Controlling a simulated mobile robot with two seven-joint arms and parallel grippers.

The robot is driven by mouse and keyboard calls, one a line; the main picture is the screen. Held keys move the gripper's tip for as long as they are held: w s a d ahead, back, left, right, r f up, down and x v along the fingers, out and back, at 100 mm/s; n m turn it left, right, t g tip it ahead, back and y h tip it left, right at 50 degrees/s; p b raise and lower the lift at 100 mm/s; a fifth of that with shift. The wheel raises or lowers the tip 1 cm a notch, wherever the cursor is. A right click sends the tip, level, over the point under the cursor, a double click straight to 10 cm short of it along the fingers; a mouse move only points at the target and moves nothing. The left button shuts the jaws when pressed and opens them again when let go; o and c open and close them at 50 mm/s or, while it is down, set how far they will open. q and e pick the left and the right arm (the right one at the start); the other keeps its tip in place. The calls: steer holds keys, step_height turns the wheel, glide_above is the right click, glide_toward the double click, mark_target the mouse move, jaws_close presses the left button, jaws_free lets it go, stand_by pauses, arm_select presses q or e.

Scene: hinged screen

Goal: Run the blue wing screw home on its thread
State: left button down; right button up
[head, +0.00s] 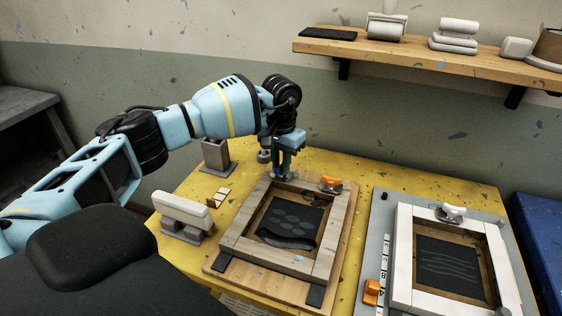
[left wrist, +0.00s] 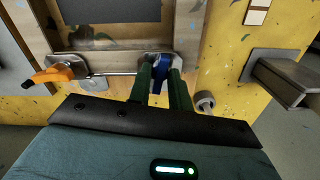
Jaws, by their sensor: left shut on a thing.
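The blue wing screw (left wrist: 159,72) shows in the left wrist view between the two green fingers of my left gripper (left wrist: 163,82). The fingers are shut on it, and they cover part of it. In the head view my left gripper (head: 283,172) points down at the far edge of the wooden screen frame (head: 243,220), and the fingers largely hide the screw there. How deep the screw sits on its thread cannot be seen. An orange wing screw (head: 330,183) sits at the frame's far right corner; it also shows in the left wrist view (left wrist: 58,75).
A white screen frame (head: 401,258) on a grey base stands to the right, with a white wing screw (head: 453,212) and an orange part (head: 371,292). A squeegee (head: 184,211) lies left on the yellow table. A wooden shelf (head: 430,60) hangs behind.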

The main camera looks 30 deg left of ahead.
arm_select(q)
steer(key=c, duration=1.4)
jaws_free()
steer(key=shift+r, duration=0.4)
steer(key=shift+o, duration=0.2)
steer(key=shift+f, duration=0.15)
steer(key=shift+r, duration=1.7)
steer(key=shift+f, duration=0.1)
steer(key=shift+c, duration=0.4)
